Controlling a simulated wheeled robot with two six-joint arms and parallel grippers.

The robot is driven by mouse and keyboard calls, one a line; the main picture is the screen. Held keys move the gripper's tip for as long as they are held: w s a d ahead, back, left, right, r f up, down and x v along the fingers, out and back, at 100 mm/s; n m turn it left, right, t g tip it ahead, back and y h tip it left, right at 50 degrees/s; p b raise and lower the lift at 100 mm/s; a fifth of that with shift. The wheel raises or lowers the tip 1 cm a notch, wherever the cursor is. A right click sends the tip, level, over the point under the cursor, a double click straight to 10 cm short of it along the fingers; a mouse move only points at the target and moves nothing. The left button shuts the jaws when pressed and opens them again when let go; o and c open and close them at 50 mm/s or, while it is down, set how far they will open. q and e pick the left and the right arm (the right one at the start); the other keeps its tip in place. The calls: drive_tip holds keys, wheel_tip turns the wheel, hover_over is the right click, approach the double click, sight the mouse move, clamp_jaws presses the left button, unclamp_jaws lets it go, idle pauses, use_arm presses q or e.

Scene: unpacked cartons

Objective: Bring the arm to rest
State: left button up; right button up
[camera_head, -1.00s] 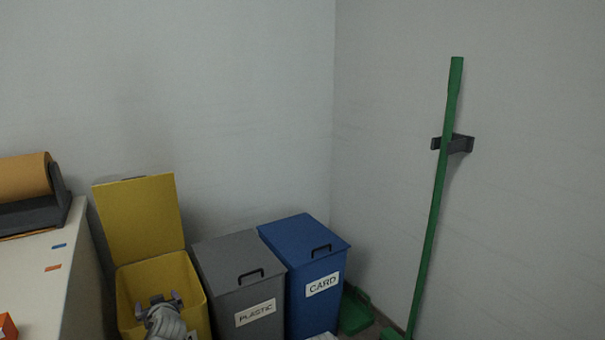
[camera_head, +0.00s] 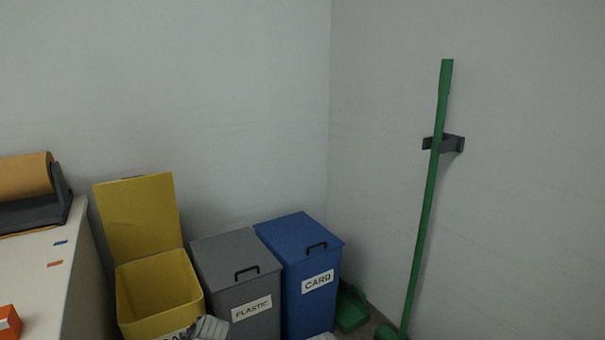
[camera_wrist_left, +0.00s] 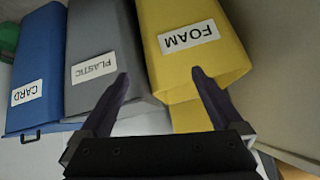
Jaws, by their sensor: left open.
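My left gripper (camera_wrist_left: 160,76) is open and empty in the left wrist view. Its two dark fingers stand apart in front of the grey and yellow bins. In the head view only a grey piece of my left arm shows at the bottom edge, in front of the yellow bin (camera_head: 128,316); the fingers cannot be made out there. The yellow bin's lid (camera_head: 140,217) stands open, and its label reads FOAM in the left wrist view (camera_wrist_left: 188,37). My right gripper is in neither view.
The grey PLASTIC bin (camera_head: 232,252) and blue CARD bin (camera_head: 300,240) stand shut to the right. A white table (camera_head: 38,290) with a brown roll (camera_head: 22,177) and an orange box (camera_head: 8,322) is at left. A green broom (camera_head: 428,190) leans in a wall holder (camera_head: 453,143).

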use_arm(q)
drive_tip(key=s+d+f+m+g+h+p, duration=0.3)
drive_tip(key=s+d+m+g, duration=0.5)
drive_tip(key=s+d, duration=1.15)
wheel_tip(320, 180, up, 36)
drive_tip(key=w+d+p, duration=0.1)
drive_tip(key=w+p, duration=0.1)
drive_tip(key=p, duration=3.4)
drive_tip(key=shift+h, duration=0.4)
drive_tip(key=shift+w, duration=0.1)
